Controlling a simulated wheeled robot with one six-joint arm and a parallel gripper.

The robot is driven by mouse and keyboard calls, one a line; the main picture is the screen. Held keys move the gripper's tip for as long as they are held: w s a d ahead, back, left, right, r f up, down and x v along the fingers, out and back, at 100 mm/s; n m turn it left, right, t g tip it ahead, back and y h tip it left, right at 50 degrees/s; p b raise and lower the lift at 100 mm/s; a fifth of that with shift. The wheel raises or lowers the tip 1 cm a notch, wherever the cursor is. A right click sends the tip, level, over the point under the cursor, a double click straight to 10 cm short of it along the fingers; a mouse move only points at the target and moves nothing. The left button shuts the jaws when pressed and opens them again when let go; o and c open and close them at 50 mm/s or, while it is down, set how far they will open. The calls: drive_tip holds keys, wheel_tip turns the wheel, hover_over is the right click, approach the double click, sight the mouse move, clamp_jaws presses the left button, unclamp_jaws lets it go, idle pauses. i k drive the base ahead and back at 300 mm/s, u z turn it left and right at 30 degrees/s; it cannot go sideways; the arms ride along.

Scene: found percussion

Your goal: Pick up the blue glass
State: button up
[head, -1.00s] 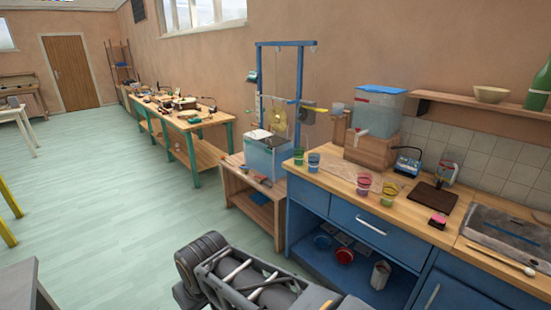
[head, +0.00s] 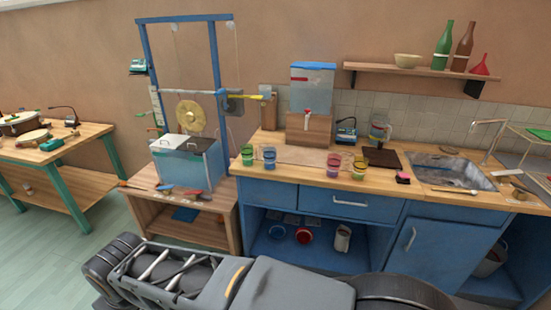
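The blue glass (head: 269,157) stands upright on the wooden counter, near its front left edge. A green glass (head: 248,154) stands close to its left. A pink glass (head: 334,164) and a yellow-green glass (head: 360,168) stand further right on the same counter (head: 300,178). My dark grey arm lies across the bottom of the head view, well in front of the cabinet and apart from the glasses. My gripper does not show.
A clear water tank (head: 312,90) with a tap stands on a wooden block behind the glasses. A sink (head: 450,171) is at the right. A blue frame with a brass disc (head: 189,115) and a tub (head: 187,163) stand at the left. A shelf (head: 420,70) hangs above.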

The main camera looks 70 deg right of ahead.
sight(270, 159)
drive_tip(key=z, duration=0.85)
drive_tip(key=i, duration=0.85)
drive_tip(key=z, duration=1.2)
drive_tip(key=i, duration=0.3)
drive_tip(key=z, duration=0.25)
